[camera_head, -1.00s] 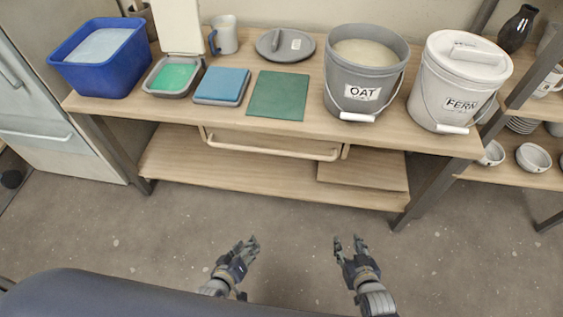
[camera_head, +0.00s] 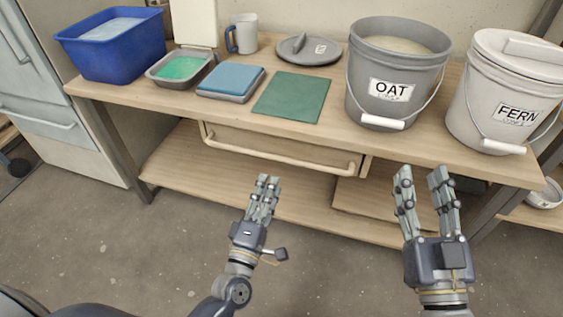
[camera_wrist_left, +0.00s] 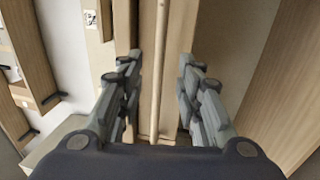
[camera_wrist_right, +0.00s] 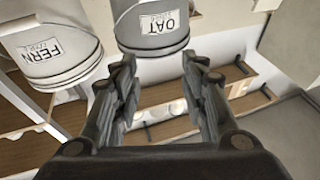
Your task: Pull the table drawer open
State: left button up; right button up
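The wooden table drawer (camera_head: 262,138) sits under the tabletop and looks closed. Its long pale handle bar (camera_head: 300,162) runs across the front. My left gripper (camera_head: 268,180) is open just in front of and below the handle. In the left wrist view the handle (camera_wrist_left: 160,70) runs between the two spread fingers, and I see no contact. My right gripper (camera_head: 421,172) is open and empty, right of the drawer's right end and in front of the table edge.
On the tabletop (camera_head: 225,112) stand a blue tub (camera_head: 110,55), a green board (camera_head: 292,98), the OAT bucket (camera_head: 370,60) and the FERN bucket (camera_head: 480,110). A lower shelf (camera_head: 190,170) lies below the drawer. The floor (camera_head: 130,240) in front is clear.

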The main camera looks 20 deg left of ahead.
aim_at(279, 156)
pick_arm(q)
jog(key=shift+w+d+r+b, duration=0.15)
jog(key=shift+w+r, duration=0.15)
jog(key=shift+w, duration=1.25)
jog(key=shift+w+r+b, duration=0.2)
jog(key=shift+w+r, duration=0.1)
jog(key=shift+w, duration=1.3)
jog(key=shift+w+d+r+b, duration=0.15)
jog(key=shift+w+r, duration=0.15)
jog(key=shift+w, duration=1.25)
pick_arm(e)
jog(key=shift+s+a+r+t+y, duration=0.15)
jog(key=shift+s+r+t, duration=0.25)
jog(key=shift+r, duration=0.4)
jog(key=shift+s+d+r+t+y, duration=0.1)
jog(key=shift+s+r+t+y, duration=0.2)
jog(key=shift+r+t, duration=0.35)
jog(key=shift+s+a+r+t+y, duration=0.15)
jog(key=shift+s+r+t, duration=0.2)
jog(key=shift+r, duration=0.55)
pick_arm(q)
jog(key=shift+a, duration=0.15)
pick_arm(e)
jog(key=shift+d, duration=0.1)
pick_arm(q)
grip_shut()
